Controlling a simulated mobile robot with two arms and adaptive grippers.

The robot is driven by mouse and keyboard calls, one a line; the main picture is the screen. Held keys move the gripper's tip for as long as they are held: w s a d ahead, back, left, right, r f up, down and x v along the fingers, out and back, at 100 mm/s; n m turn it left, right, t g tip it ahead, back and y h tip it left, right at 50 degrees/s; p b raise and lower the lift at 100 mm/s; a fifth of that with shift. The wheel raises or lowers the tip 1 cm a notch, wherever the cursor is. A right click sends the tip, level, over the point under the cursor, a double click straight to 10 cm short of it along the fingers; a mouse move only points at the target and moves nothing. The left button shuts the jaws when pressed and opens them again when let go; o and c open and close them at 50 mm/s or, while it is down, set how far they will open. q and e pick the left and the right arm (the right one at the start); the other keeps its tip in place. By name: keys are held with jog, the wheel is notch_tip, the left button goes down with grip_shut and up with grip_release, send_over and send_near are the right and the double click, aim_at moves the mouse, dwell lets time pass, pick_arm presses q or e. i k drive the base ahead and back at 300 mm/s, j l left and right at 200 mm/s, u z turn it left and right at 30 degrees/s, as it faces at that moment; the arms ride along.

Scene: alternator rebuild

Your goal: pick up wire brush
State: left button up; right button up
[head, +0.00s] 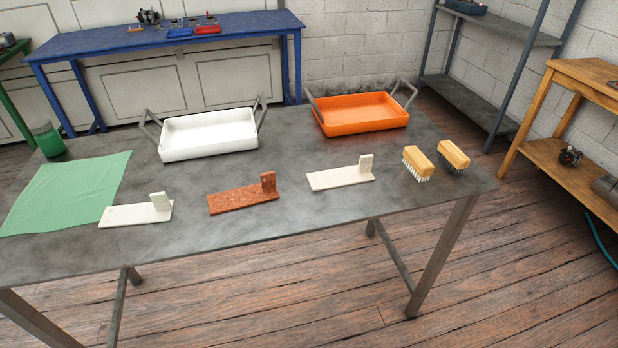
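Two brushes with yellow-orange blocks lie near the right end of the grey table (300,215). The left brush (417,161) has pale, whitish bristles showing below its block. The right brush (453,156) has dark bristles, which look like wire. The two brushes sit side by side with a small gap, bristles down. Neither of my grippers shows in the head view, and nothing touches the brushes.
A white tray (208,148) and an orange tray (362,122) stand at the back. Two pale brackets (135,214) (338,178) and a rusty bracket (242,199) lie in front. A green cloth (65,193) and green jar (49,140) are left. The table's front right is clear.

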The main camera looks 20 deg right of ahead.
aim_at(454, 156)
jog(key=z, duration=1.35)
jog(key=i+j+u, duration=0.15)
jog(key=i+u, duration=0.6)
jog(key=u, duration=0.4)
jog(key=z, duration=0.45)
jog(key=j+z, duration=0.1)
jog(key=z, duration=0.85)
jog(key=j+z, duration=0.1)
jog(key=z, duration=0.35)
jog(key=k+l, duration=0.05)
